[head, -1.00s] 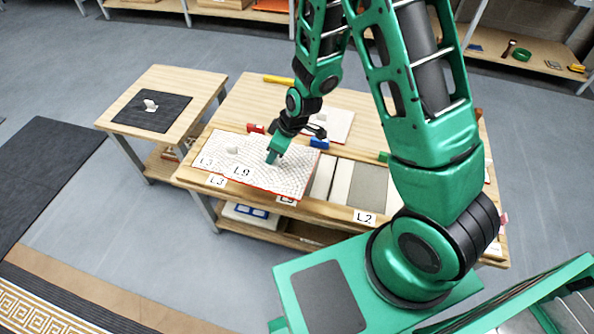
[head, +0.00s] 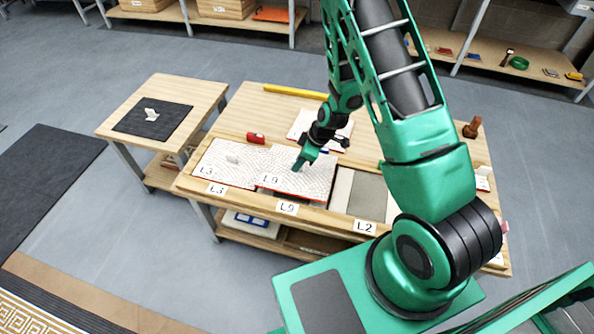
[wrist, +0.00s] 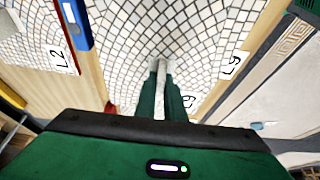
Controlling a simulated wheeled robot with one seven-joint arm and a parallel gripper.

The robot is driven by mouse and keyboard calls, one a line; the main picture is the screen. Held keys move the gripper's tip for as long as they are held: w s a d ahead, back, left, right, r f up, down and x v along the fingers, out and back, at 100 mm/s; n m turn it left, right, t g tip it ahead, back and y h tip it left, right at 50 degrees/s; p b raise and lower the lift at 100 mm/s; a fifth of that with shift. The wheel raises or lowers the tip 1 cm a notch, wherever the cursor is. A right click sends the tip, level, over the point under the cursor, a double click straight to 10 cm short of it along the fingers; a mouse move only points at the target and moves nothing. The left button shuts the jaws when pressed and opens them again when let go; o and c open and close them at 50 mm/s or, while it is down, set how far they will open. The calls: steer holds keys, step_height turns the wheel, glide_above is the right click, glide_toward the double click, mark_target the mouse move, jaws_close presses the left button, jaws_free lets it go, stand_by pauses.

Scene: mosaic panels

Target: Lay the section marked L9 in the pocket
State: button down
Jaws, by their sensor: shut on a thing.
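The L9 section (head: 318,178) is a white mosaic slab with a red-brown edge. It is over the bench spot whose front label reads L9 (head: 287,208), right of the L3 section (head: 225,172). A dark strip shows under its front left edge; I cannot tell whether it is fully seated. My gripper (head: 299,166) is above the slab, shut on its pale grip. In the wrist view the fingers (wrist: 165,88) close on that grip, with mosaic (wrist: 200,40) around it. The pocket floor is hidden under the slab.
Right of the slab are grey strips (head: 368,195) behind the L2 label (head: 365,227). The L2 section (wrist: 30,45) lies behind, beside a blue block (wrist: 76,22). A red block (head: 256,138) and a yellow bar (head: 295,91) lie on the bench. A side table (head: 190,90) stands left.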

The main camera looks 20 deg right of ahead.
steer(key=shift+f, duration=2)
steer(key=c, duration=1.8)
jaws_free()
steer(key=shift+c, duration=0.2)
steer(key=shift+r, duration=0.15)
steer(key=v, duration=1.2)
